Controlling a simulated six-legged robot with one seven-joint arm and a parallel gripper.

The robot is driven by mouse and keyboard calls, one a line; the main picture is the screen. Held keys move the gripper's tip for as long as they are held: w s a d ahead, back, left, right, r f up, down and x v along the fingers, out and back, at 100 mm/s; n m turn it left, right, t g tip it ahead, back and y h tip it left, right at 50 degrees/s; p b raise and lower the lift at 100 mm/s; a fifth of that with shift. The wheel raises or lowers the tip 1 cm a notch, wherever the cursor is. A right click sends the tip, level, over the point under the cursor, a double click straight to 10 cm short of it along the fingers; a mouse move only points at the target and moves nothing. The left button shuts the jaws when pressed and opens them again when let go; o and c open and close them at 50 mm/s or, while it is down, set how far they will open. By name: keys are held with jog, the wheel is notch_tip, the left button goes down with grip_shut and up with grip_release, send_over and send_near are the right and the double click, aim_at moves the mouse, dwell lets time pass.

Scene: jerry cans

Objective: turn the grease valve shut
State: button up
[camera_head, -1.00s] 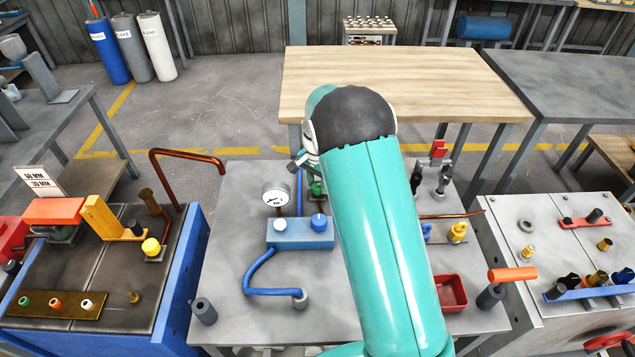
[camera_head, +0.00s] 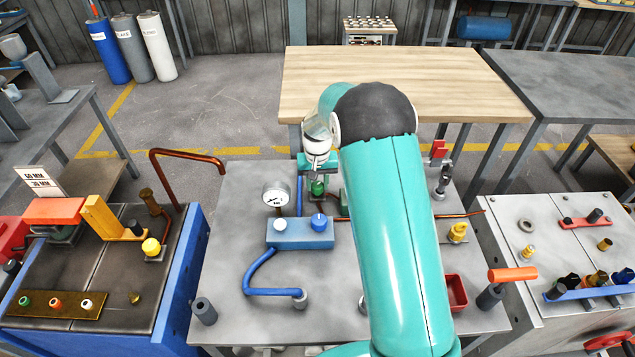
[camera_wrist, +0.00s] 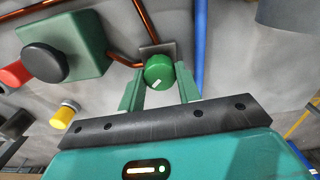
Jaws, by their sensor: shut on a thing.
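The grease valve appears as a round green knob (camera_wrist: 158,70) with a white mark, on a dark square plate with copper pipe beside it. The knob also shows in the head view (camera_head: 317,188), behind the gauge block. My gripper (camera_wrist: 160,86) has its two green fingers on either side of the knob, closed on it. In the head view my gripper (camera_head: 318,180) points down over the knob, partly hiding it. No label on the knob can be read.
In the wrist view a green box (camera_wrist: 68,50) with a black knob, a yellow fitting (camera_wrist: 64,115) and a blue pipe (camera_wrist: 200,40) are close by. A red tray (camera_head: 456,292) lies right of my arm.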

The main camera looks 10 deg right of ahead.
aim_at(317, 184)
jog(key=n, duration=0.4)
jog(key=shift+n, duration=0.3)
jog(key=n, duration=0.4)
jog(key=shift+n, duration=0.4)
jog(key=o, duration=1)
jog(key=shift+c, duration=0.2)
notch_tip(317, 184, up, 14)
